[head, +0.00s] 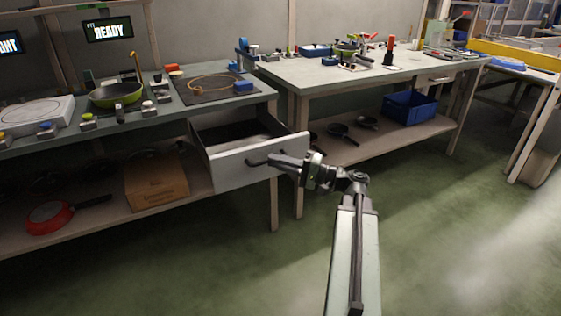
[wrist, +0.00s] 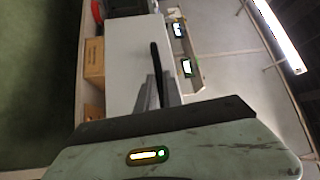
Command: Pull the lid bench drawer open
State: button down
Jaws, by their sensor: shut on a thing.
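The lid bench drawer (head: 232,168) has a pale front and stands pulled out from under the left bench, its dark inside partly visible in the head view. Its front also fills the middle of the wrist view (wrist: 130,60). A dark bar handle (head: 257,163) is on the front; in the wrist view the handle (wrist: 155,62) runs up from between the fingers. My gripper (head: 278,162) is shut on the handle, also seen in the wrist view (wrist: 157,92). The part of the handle between the fingers is hidden.
The left bench (head: 190,112) carries a green pan (head: 115,94) and several small items. A cardboard box (head: 155,180) and a red pan (head: 50,217) are on its lower shelf. A second bench (head: 330,78) stands to the right. The green floor in front is clear.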

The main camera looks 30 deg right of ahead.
jog(key=c, duration=1.5)
grip_release()
jog(key=shift+a, duration=0.2)
jog(key=shift+d, duration=0.1)
jog(key=b+v, duration=0.1)
jog(key=v, duration=0.6)
jog(key=shift+s+d, duration=0.25)
jog(key=shift+s, duration=0.05)
